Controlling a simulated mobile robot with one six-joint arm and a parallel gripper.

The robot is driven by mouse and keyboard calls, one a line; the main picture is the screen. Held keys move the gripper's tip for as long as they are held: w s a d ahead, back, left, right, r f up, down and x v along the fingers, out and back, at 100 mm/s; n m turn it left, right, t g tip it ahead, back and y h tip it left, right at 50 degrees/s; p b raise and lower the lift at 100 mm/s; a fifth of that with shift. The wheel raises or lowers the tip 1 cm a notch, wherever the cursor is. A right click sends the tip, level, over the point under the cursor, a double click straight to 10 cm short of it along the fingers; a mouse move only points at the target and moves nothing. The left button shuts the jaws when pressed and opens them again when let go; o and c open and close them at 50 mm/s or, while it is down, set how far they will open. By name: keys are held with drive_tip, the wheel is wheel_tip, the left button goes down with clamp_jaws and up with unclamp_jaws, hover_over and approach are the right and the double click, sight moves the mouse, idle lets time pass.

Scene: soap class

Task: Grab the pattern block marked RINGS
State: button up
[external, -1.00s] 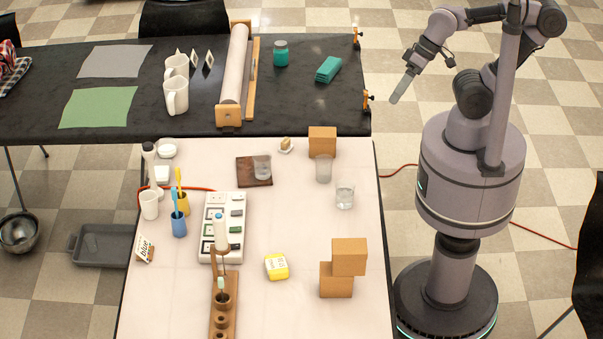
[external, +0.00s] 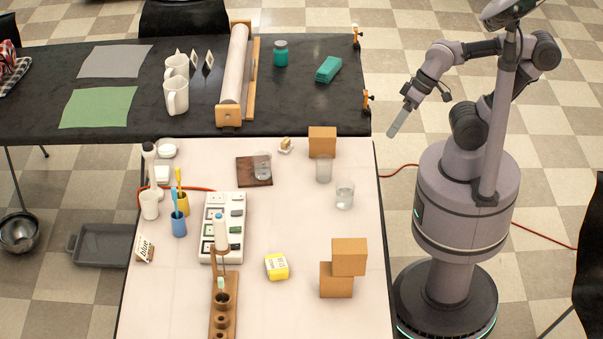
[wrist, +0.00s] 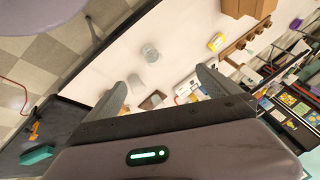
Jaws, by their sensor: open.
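No marking that reads RINGS is legible in any view. A white tray (external: 242,258) on the pale table holds several small dark and green pieces in its compartments; I cannot tell whether one is the pattern block. It looks very small in the wrist view. My gripper (external: 392,130) hangs over the floor, just off the right end of the dark table and beyond the pale table's far right corner, well away from the tray. In the wrist view my gripper (wrist: 160,82) has its two fingers spread wide with nothing between them.
Clear glasses (external: 345,196) stand near the pale table's right side. Stacked brown boxes (external: 349,257), a yellow box (external: 276,267) and a wooden holder (external: 223,315) stand nearer the front. Orange clamps (external: 368,103) sit on the dark table's right edge.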

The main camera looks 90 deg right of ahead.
drive_tip(key=c, duration=0.7)
